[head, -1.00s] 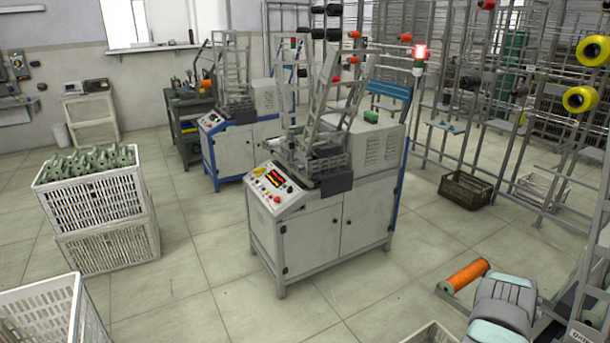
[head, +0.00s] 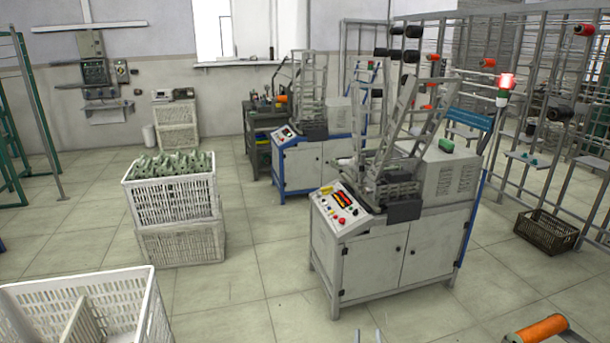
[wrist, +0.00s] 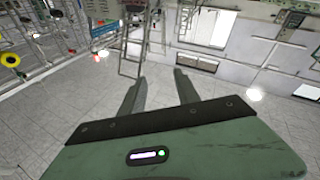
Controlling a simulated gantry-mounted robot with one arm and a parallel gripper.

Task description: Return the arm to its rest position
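My gripper (wrist: 158,92) is open in the wrist view, with its two dark fingers apart and nothing between them. Beyond the fingers are the tiled floor, the wall and the windows.
A winding machine (head: 405,250) with a lit red lamp (head: 508,82) stands right of centre. Stacked white crates (head: 180,243) hold green bobbins. Another white crate (head: 140,285) is at lower left. An orange roll (head: 540,331) is at lower right. Floor between is clear.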

